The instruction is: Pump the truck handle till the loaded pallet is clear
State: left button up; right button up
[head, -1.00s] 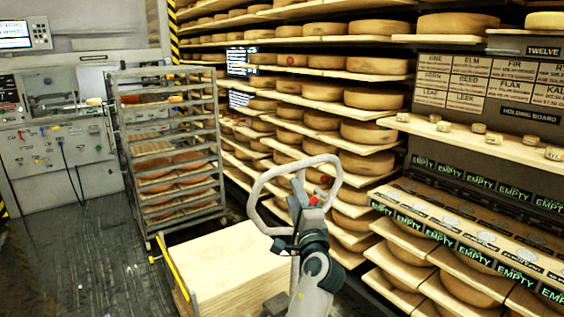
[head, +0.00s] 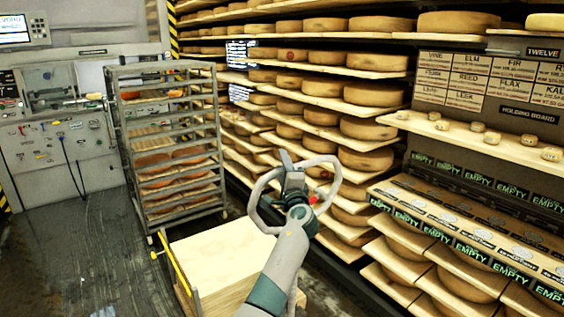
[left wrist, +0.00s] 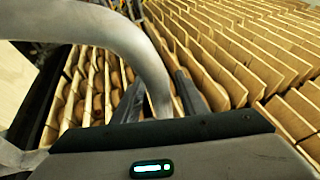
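The truck handle (head: 332,183) is a grey closed loop standing up behind the loaded pallet (head: 222,250), which shows as a pale wooden block with a flat top. My left gripper (head: 284,160) is at the top of the loop in the head view, its fingers overlapping the rim. In the left wrist view the grey handle tube (left wrist: 150,55) curves down between the two dark fingers (left wrist: 160,88). The fingers look spread, with a small gap beside the tube. My arm hides the lower handle and the truck base. My right gripper is not in view.
A metal rack (head: 165,150) of trays stands behind the pallet at left. Shelves of cheese wheels (head: 368,130) run close along the right. A grey control panel (head: 50,130) is at the far left. The dark floor (head: 90,250) left of the pallet is clear.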

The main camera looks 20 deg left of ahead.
pick_arm(q)
jog(key=shift+w+a+r, duration=0.1)
jog(key=shift+w+a, duration=0.1)
jog(key=shift+w, duration=0.15)
jog(key=shift+c, duration=0.6)
grip_shut()
